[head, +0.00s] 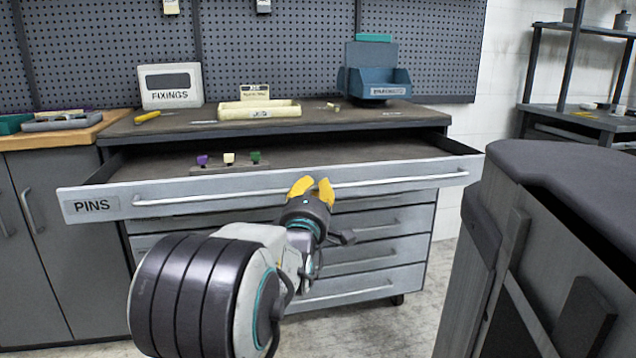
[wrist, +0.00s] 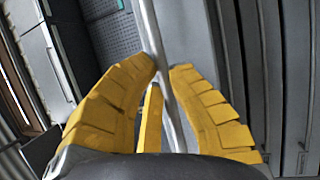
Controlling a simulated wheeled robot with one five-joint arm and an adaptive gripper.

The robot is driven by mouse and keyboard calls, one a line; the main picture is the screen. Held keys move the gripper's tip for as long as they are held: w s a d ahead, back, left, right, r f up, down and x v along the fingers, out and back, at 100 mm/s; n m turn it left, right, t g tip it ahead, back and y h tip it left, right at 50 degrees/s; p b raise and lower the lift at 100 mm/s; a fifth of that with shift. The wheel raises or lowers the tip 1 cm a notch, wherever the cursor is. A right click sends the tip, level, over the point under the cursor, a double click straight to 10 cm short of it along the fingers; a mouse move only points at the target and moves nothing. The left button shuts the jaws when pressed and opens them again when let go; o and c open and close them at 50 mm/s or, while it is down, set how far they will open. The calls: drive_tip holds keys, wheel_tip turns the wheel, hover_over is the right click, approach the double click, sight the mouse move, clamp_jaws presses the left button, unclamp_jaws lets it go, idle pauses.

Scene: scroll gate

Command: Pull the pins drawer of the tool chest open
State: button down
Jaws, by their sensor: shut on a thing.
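The pins drawer (head: 100,206), a grey front with a "PINS" label, stands pulled out from the top of the tool chest (head: 405,220). Its inside shows, with a small rack holding a purple, a white and a green pin (head: 256,158). A long bar handle (head: 400,182) runs across its front. My gripper (head: 312,187) is at the middle of this handle, its yellow fingers shut on the bar. In the wrist view the handle (wrist: 150,35) passes between the yellow fingers.
On the chest top stand a fixings box (head: 170,88), a cream tray (head: 259,110) and a blue bin (head: 376,75). A dark grey cabinet-like body (head: 560,200) fills the right foreground. A wooden-topped bench (head: 60,136) adjoins the chest on the left.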

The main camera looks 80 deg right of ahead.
drive_tip(key=shift+s+a, duration=0.25)
drive_tip(key=shift+a, duration=0.1)
drive_tip(key=shift+r, duration=0.1)
drive_tip(key=c, duration=1.1)
unclamp_jaws()
drive_tip(key=shift+a, duration=0.1)
drive_tip(key=shift+w+a+f, duration=0.1)
drive_tip(key=shift+a+f, duration=0.15)
drive_tip(key=shift+a, duration=0.95)
drive_tip(key=shift+s+a+f, duration=0.1)
drive_tip(key=shift+a+f, duration=0.1)
drive_tip(key=shift+a, duration=1)
drive_tip(key=shift+w+a+f, duration=0.1)
drive_tip(key=shift+a+f, duration=0.15)
drive_tip(key=shift+a, duration=0.95)
